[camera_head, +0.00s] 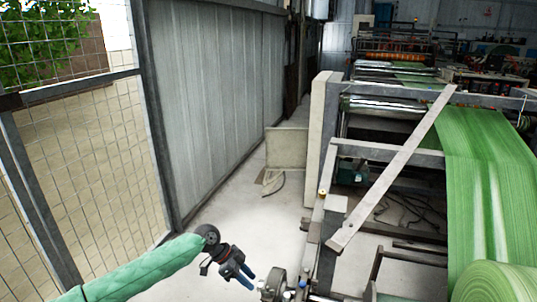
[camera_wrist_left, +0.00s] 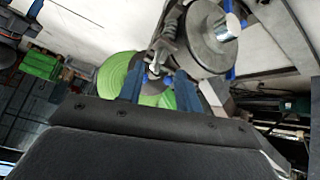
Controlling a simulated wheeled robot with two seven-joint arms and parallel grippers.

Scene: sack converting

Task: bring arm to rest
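My left arm, in a green sleeve (camera_head: 150,273), reaches in from the lower left of the head view. Its dark left gripper (camera_head: 248,279) has two blue fingers that stand apart with nothing held between them. The left wrist view shows the same open gripper (camera_wrist_left: 158,68), with machine parts behind the gap. It hangs over the pale floor, just left of the machine's front end. My right arm and gripper are in neither view.
A grey disc-shaped machine part (camera_wrist_left: 208,38) lies close beyond the fingers. A green web (camera_head: 490,190) runs down to a large green roll (camera_head: 500,285) at right. A wire mesh fence (camera_head: 85,160) stands at left. Floor (camera_head: 240,215) between fence and machine is clear.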

